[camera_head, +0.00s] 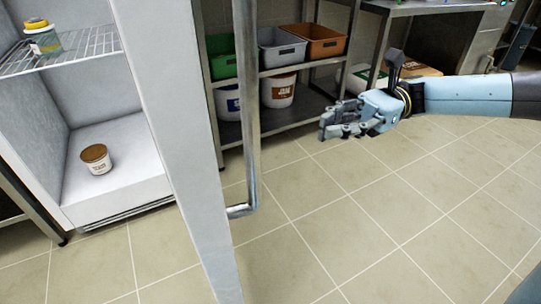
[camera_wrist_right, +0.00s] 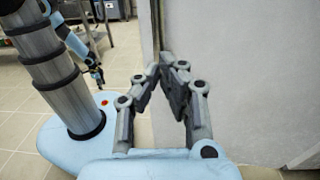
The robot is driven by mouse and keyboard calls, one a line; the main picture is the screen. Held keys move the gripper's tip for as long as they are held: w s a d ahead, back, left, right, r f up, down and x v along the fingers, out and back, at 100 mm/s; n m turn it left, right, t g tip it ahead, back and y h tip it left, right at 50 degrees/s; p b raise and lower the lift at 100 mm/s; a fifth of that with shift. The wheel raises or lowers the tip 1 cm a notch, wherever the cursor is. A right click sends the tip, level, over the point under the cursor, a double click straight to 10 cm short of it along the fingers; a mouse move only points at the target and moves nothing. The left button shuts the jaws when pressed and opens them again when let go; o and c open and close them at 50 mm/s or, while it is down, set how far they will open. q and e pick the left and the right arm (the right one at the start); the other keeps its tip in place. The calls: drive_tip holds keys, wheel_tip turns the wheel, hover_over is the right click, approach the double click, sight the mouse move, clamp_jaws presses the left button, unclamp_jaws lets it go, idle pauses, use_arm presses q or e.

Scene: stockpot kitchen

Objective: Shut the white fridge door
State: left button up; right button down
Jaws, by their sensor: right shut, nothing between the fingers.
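The white fridge door (camera_head: 172,140) stands wide open, edge-on in the head view, with its long metal handle (camera_head: 246,110) on its right side. The open fridge interior (camera_head: 95,135) shows to its left. My right gripper (camera_head: 325,127) is shut and empty, to the right of the handle and apart from it in the picture. In the right wrist view its fingertips (camera_wrist_right: 168,62) meet in front of a large pale panel (camera_wrist_right: 245,75), which looks like the door. My left arm's end (camera_wrist_right: 97,76) shows small there; its jaw state is unclear.
A tub with a brown lid (camera_head: 96,158) stands on the fridge floor, and a yellow-lidded jar (camera_head: 42,38) on its wire shelf (camera_head: 75,50). A metal rack (camera_head: 290,70) with coloured bins stands behind the handle. The tiled floor (camera_head: 330,215) in front is clear.

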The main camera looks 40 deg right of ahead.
use_arm(q)
drive_tip(key=w+d+r+b, duration=0.1)
drive_tip(key=w+r+b, duration=0.1)
drive_tip(key=w, duration=0.4)
drive_tip(key=shift+d, duration=0.25)
use_arm(e)
drive_tip(key=w+a, duration=0.2)
drive_tip(key=a, duration=0.9)
use_arm(q)
drive_tip(key=shift+a, duration=0.1)
use_arm(e)
drive_tip(key=shift+w, duration=0.1)
